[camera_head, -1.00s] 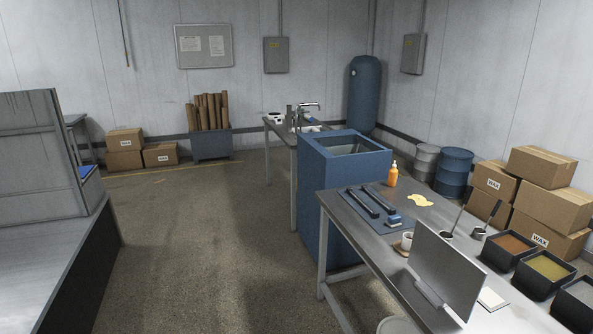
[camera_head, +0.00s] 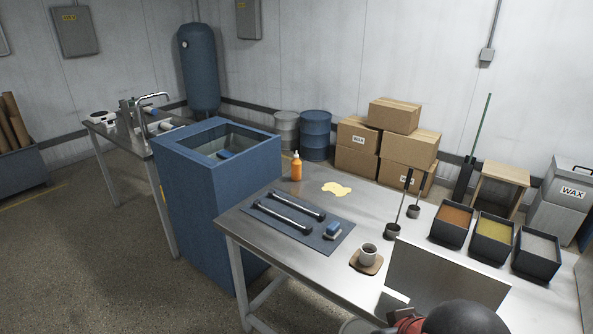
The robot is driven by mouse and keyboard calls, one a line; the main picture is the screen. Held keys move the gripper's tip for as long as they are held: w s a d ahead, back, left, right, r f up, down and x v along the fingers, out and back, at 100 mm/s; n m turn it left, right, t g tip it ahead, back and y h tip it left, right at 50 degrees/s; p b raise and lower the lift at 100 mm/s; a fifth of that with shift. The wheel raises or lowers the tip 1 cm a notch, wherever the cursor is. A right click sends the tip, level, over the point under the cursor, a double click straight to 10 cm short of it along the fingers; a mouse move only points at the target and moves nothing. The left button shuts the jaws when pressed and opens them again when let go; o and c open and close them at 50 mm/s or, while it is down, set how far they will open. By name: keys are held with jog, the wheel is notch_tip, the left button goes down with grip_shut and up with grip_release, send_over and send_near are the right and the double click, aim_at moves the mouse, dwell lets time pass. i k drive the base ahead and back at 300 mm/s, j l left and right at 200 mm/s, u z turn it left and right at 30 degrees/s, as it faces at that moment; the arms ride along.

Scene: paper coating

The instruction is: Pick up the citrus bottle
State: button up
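The citrus bottle is most likely the small orange bottle (camera_head: 296,169) with a pale nozzle. It stands upright at the far left corner of the steel table (camera_head: 262,262), close to the blue bin. A yellow puddle (camera_head: 336,189) lies on the table to its right. No label can be read on the bottle at this size. My gripper is not in view. A dark rounded shape with a red part shows at the bottom edge, and I cannot tell what it is.
A blue mat (camera_head: 298,222) with two dark bars and a small blue block lies before the bottle. A cup (camera_head: 368,254), two ladles, several black trays (camera_head: 451,224) and a grey panel (camera_head: 445,275) stand rightward. A blue bin (camera_head: 205,200) stands left of the table. Floor is clear at left.

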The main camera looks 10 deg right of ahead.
aim_at(295, 163)
jog(key=i+j+z, duration=0.1)
jog(key=i+j, duration=0.2)
jog(key=i+j+z, duration=0.1)
jog(key=i+j, duration=0.15)
jog(key=i+j+z, duration=0.1)
jog(key=i+j, duration=0.4)
jog(key=j, duration=0.2)
jog(key=i+j+z, duration=0.25)
jog(key=i+j, duration=0.2)
jog(key=j, duration=0.3)
jog(key=i+j+z, duration=0.1)
jog(key=i+j, duration=0.15)
jog(key=i+j+z, duration=0.1)
jog(key=j, duration=0.4)
jog(key=i, duration=0.1)
